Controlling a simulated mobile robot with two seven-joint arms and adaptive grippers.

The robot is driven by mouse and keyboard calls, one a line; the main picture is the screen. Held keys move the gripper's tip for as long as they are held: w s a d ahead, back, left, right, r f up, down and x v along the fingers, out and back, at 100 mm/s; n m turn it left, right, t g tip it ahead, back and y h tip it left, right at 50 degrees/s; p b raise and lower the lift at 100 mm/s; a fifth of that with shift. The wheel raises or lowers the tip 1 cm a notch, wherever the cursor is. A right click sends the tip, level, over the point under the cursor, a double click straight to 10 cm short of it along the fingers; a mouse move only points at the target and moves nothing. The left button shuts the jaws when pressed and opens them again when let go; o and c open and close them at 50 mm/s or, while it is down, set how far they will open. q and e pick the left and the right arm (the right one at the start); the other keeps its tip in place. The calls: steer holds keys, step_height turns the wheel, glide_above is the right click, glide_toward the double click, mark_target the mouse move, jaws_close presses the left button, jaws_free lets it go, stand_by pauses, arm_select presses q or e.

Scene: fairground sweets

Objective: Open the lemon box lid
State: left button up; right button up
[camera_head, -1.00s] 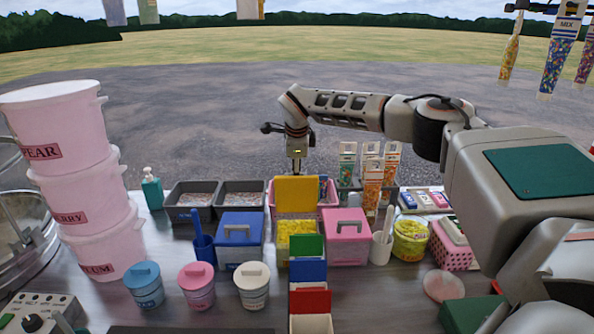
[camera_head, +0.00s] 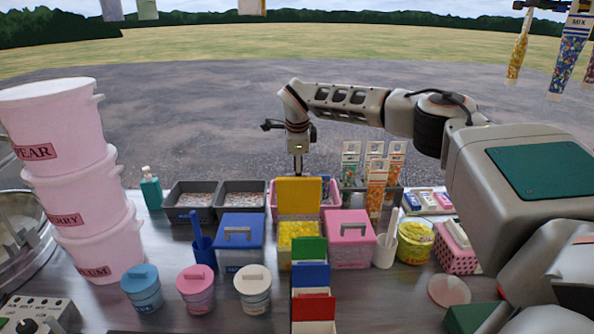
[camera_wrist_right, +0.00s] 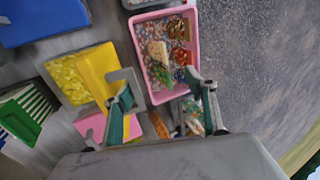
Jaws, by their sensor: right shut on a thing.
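The lemon box (camera_head: 299,258) stands in the middle of the counter with its yellow contents showing. Its yellow lid (camera_head: 299,194) stands upright at the box's back edge, so the box is open. In the right wrist view the lid (camera_wrist_right: 97,76) shows with its grey handle (camera_wrist_right: 124,76) beside one finger. My right gripper (camera_head: 299,172) points down behind the lid's top edge, its fingertips hidden there. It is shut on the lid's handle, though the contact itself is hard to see. My left gripper is not in view.
A closed blue box (camera_head: 239,254) and a closed pink box (camera_head: 350,252) flank the lemon box. A pink tray (camera_wrist_right: 148,72) of sweets lies just behind. Tubes (camera_head: 376,192) stand behind right.

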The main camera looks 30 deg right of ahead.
steer(key=o, duration=0.3)
steer(key=shift+t, duration=0.4)
steer(key=r, duration=0.3)
steer(key=w+r, duration=0.1)
steer(key=r, duration=0.1)
steer(key=shift+w+d+r, duration=0.1)
steer(key=shift+d+r, duration=0.05)
steer(key=shift+d, duration=0.1)
steer(key=v, duration=0.4)
steer(key=shift+w+d+r, duration=0.1)
steer(key=shift+d+r, duration=0.05)
steer(key=shift+r, duration=0.1)
steer(key=c, duration=0.9)
steer(key=shift+w+r, duration=0.1)
steer(key=shift+r, duration=0.5)
